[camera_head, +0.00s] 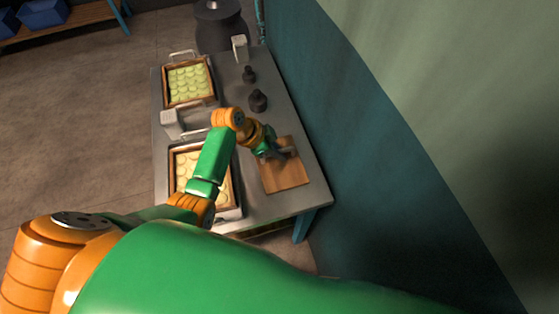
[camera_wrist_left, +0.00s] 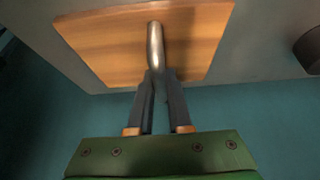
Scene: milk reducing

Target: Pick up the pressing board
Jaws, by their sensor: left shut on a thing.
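The pressing board (camera_head: 287,178) is a flat wooden square near the right front corner of the grey table. It also fills the upper part of the left wrist view (camera_wrist_left: 100,38), with a metal handle (camera_wrist_left: 155,45) standing on it. My left gripper (camera_head: 283,154) is over the board. In the left wrist view its fingers (camera_wrist_left: 157,82) are shut on the handle's near end. I cannot tell whether the board rests on the table or is slightly raised. My right gripper is not in view.
The grey table (camera_head: 222,72) stands along a teal wall. Two wooden-framed trays (camera_head: 188,82) of pale round pieces sit on its left side, one partly behind my arm. Dark weights (camera_head: 258,101) stand behind the board. A large dark pot (camera_head: 219,25) is at the far end.

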